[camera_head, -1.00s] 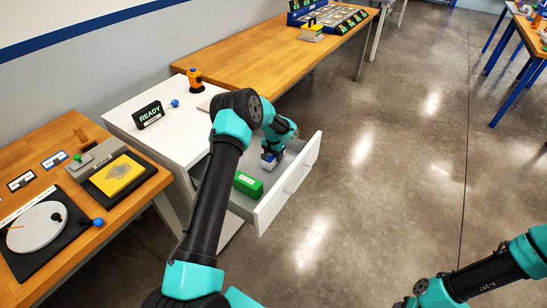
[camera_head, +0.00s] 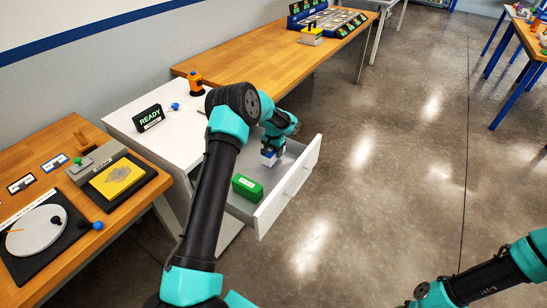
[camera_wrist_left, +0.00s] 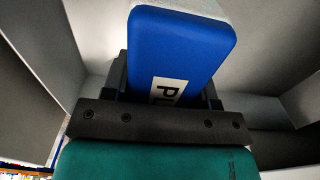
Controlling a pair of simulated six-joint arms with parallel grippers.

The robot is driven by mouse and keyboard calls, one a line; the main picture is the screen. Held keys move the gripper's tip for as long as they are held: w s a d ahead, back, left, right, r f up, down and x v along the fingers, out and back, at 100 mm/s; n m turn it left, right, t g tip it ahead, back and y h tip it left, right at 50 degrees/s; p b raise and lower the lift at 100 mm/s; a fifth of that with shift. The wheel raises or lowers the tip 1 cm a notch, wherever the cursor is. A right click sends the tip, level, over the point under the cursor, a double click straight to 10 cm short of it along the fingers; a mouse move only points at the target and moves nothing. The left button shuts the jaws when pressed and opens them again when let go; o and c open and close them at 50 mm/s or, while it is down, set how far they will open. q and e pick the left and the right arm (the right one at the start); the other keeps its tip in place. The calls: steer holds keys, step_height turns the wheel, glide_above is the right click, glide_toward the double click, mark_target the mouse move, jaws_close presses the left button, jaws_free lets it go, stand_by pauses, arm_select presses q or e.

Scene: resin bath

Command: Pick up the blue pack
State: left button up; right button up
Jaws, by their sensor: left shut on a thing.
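The blue pack (camera_head: 268,159) is held at the open drawer, behind the green pack. It fills the middle of the left wrist view (camera_wrist_left: 180,45), with a white label partly showing. My left gripper (camera_head: 271,151) is shut on it, one dark finger on each side. In the head view the gripper and wrist hide part of the pack, and I cannot tell how far its underside is above the drawer floor.
The white drawer (camera_head: 281,201) stands open from the white cabinet (camera_head: 182,148). A green pack (camera_head: 247,187) lies in it. A READY sign (camera_head: 148,117) and an orange object (camera_head: 195,82) stand on the cabinet. Wooden benches flank it.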

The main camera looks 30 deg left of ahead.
arm_select(q)
steer(key=shift+r, duration=2.75)
